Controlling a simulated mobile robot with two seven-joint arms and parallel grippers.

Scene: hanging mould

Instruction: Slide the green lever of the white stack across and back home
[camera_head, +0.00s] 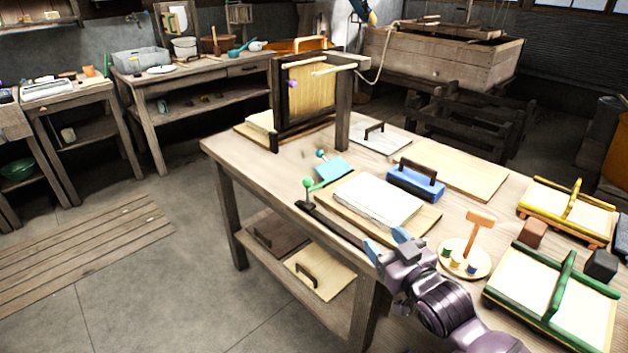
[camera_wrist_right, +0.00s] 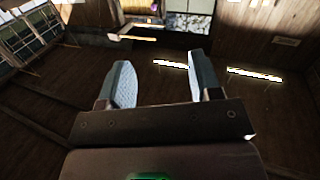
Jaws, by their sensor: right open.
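The white stack (camera_head: 375,203) lies on a wooden board (camera_head: 420,224) near the front edge of the table. The green lever (camera_head: 308,184) has a round green knob and stands at the left end of a dark rail (camera_head: 335,225) along the stack's front side. My right gripper (camera_head: 388,241) is open and empty at the table's front edge, to the right of the lever and apart from it. In the right wrist view its two fingers (camera_wrist_right: 165,85) are spread, with nothing between them. My left gripper is not in view.
A blue block with a dark handle (camera_head: 415,185) sits behind the stack. A teal piece with a knob (camera_head: 333,167) is behind the lever. A round tray (camera_head: 482,265) with small pots and green-framed panels (camera_head: 520,308) stand to the right. An upright frame (camera_head: 277,110) stands at the back.

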